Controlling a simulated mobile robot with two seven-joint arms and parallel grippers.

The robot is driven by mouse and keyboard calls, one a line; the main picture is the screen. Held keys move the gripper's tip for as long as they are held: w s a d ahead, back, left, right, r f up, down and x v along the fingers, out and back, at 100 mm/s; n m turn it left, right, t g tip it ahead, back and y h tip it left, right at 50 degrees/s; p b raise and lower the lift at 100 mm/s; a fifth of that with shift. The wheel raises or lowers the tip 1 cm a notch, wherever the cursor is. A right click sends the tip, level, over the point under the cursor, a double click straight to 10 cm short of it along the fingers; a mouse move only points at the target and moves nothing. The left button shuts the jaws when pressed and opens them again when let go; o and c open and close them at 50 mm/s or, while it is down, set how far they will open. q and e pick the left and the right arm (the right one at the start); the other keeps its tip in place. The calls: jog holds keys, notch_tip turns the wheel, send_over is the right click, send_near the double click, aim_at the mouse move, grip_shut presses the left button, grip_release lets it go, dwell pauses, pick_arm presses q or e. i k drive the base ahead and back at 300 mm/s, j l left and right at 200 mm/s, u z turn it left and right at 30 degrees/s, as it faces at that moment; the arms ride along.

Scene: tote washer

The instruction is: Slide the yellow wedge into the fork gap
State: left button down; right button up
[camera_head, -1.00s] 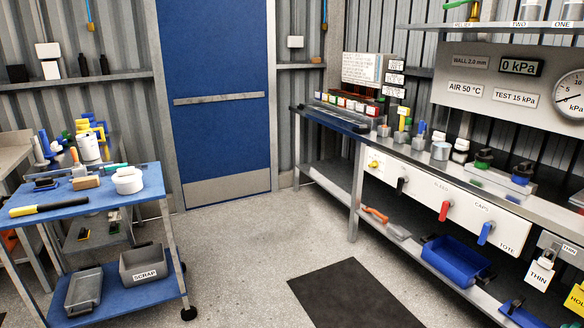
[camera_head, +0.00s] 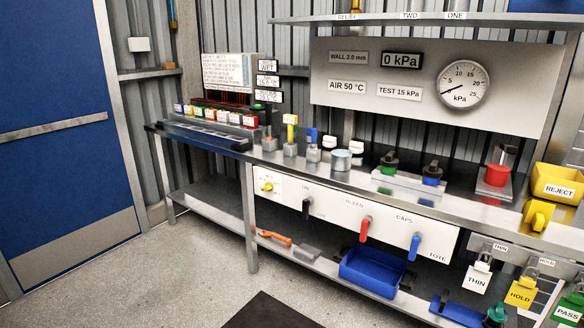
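A small yellow piece (camera_head: 290,119) stands upright in a grey holder on the steel bench. A larger yellow block (camera_head: 538,215) sits at the bench's front edge on the right, below the yellow REJECT bin. I cannot tell which of these, if either, is the yellow wedge. I cannot make out a fork gap. Neither of my grippers shows in the head view.
The steel bench (camera_head: 380,183) runs along the wall, with a red, black and blue handle panel (camera_head: 285,205) on its front. A blue bin (camera_head: 372,272) is on the lower shelf. THIN, HOLD and PASS tags hang at the right. The floor at left is clear.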

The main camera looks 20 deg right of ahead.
aim_at(538, 214)
jog(key=i+l+z, duration=0.25)
jog(key=z, duration=0.2)
jog(key=i+l+z, duration=0.1)
jog(key=i+z, duration=0.55)
jog(key=z, duration=0.2)
jog(key=i+l, duration=0.7)
jog(key=l, duration=0.2)
